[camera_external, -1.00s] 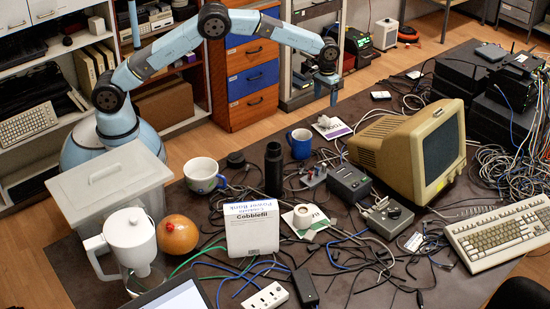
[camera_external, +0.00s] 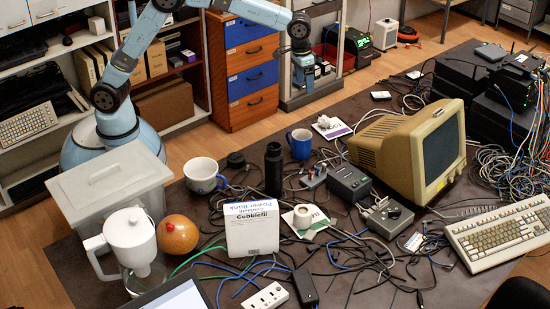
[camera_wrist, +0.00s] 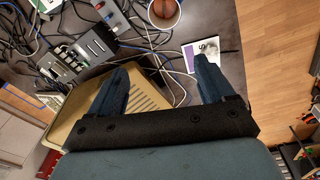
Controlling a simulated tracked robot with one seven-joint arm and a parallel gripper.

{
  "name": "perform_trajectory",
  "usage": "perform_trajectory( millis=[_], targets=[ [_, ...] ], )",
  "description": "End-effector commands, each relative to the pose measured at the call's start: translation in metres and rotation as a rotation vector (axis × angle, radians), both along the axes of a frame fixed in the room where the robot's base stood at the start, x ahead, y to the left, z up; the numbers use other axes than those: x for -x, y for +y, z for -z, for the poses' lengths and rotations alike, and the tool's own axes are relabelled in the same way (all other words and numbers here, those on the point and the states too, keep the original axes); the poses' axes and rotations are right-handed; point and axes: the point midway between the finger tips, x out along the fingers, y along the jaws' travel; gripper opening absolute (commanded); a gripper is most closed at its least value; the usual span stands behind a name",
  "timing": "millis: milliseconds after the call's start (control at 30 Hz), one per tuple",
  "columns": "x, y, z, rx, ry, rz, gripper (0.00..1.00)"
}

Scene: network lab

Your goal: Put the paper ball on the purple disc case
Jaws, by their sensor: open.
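The purple disc case (camera_external: 340,133) lies flat on the table, behind the beige monitor and right of the blue mug. A small white crumpled thing that looks like the paper ball (camera_external: 324,122) rests on its left part, touching it. In the wrist view the case (camera_wrist: 188,58) shows between and beyond my fingers, with a pale shape (camera_wrist: 208,45) on it.
A blue mug (camera_external: 299,144) stands left of the case, and the beige monitor (camera_external: 405,140) stands in front to the right. Cables and small boxes crowd the table's middle. A white roll (camera_external: 303,215) sits on a green-white case. Floor (camera_external: 200,152) is open behind the table.

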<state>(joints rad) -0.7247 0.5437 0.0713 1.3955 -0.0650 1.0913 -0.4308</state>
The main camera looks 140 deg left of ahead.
Motion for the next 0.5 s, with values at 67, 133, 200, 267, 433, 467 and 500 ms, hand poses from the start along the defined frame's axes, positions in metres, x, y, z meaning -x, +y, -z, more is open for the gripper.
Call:
perform_trajectory(
  millis=[67,133,200,267,433,467,500],
  targets=[
    [-0.003,-0.036,-0.025,-0.014,-0.015,0.058,0.82],
    [-0.002,-0.066,-0.043,-0.026,-0.027,0.11,0.82],
    [0.0,-0.096,-0.059,-0.038,-0.038,0.161,0.82],
    [0.003,-0.121,-0.073,-0.048,-0.049,0.205,0.82],
    [0.018,-0.192,-0.105,-0.076,-0.078,0.33,0.82],
    [0.022,-0.204,-0.109,-0.081,-0.083,0.353,0.82],
    [0.028,-0.22,-0.115,-0.088,-0.09,0.382,0.82]
  ],
)
